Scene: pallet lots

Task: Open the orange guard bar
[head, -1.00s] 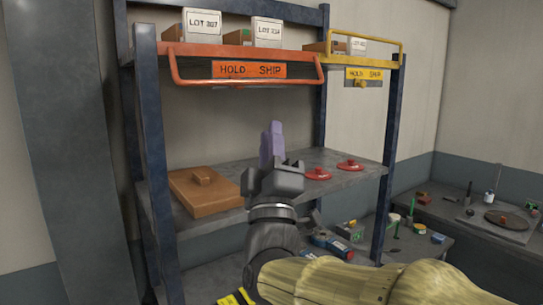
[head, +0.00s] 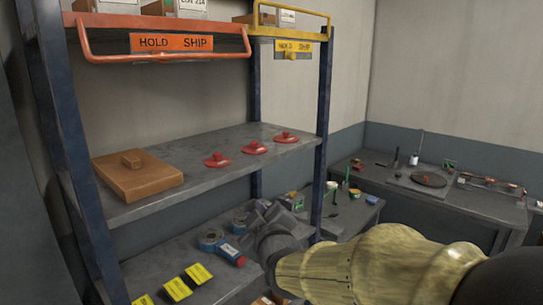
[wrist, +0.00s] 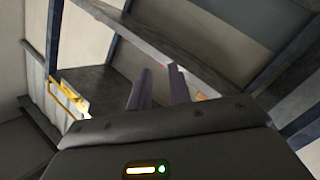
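The orange guard bar (head: 165,57) runs along the front of the top shelf in the head view. It carries an orange plate (head: 171,42) reading HOLD SHIP. White lot boxes (head: 180,8) stand behind the bar, partly cut off by the top of the picture. My gripper (head: 295,203) is well below and to the right of the bar, near the lower shelf, and touches neither. In the wrist view its two purple-grey fingers (wrist: 159,85) are apart with nothing between them. The orange bar is not clear in the wrist view.
A yellow guard bar (head: 293,33) is beside the orange one; a yellow bar also shows in the wrist view (wrist: 66,98). The middle shelf (head: 215,182) holds a brown box (head: 137,180) and red lidded discs (head: 254,148). A workbench (head: 460,195) stands at the right.

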